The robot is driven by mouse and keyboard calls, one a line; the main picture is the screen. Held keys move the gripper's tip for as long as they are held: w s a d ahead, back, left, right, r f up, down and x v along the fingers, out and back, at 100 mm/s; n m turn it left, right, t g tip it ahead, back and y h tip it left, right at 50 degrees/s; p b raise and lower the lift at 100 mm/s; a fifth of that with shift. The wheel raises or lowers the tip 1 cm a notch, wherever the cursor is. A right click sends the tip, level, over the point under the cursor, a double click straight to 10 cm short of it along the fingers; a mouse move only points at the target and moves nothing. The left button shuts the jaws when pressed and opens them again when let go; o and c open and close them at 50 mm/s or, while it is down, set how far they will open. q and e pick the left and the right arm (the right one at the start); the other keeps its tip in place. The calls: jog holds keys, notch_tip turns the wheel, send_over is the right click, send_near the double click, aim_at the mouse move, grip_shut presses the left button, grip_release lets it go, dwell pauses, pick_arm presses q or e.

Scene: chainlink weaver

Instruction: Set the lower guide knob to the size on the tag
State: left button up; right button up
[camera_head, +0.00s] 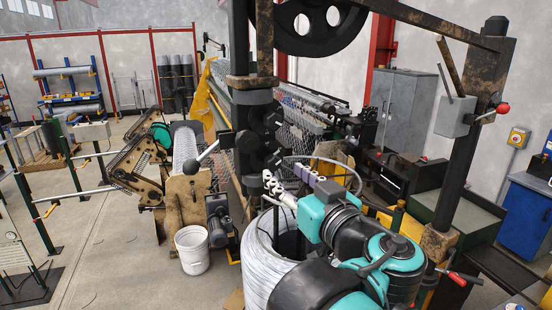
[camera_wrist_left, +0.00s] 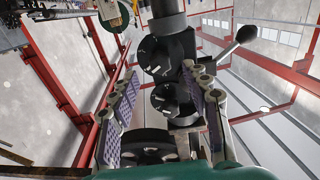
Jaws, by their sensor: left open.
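My left gripper (camera_head: 284,178) is open in front of the dark post's knob assembly (camera_head: 250,142) in the head view. In the left wrist view its two purple-padded fingers (camera_wrist_left: 165,92) stand apart on either side of two round black knobs with pale marks, one knob (camera_wrist_left: 154,57) farther up the picture and one knob (camera_wrist_left: 166,99) nearer the middle. The fingers appear empty. I cannot tell which is the lower guide knob in this tilted view, nor read the marks. No readable size tag shows. My right gripper is out of view.
A ball-ended lever (camera_head: 208,152) sticks out left of the post. A wire coil (camera_head: 262,262) stands below my left arm, with a white bucket (camera_head: 191,248) to its left. A large black wheel (camera_head: 300,40) hangs overhead.

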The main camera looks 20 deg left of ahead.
aim_at(275, 166)
pick_arm(q)
jog(key=p+x, duration=0.1)
jog(key=x, duration=0.4)
jog(key=shift+w+a, duration=0.1)
jog(key=shift+w, duration=0.05)
grip_shut()
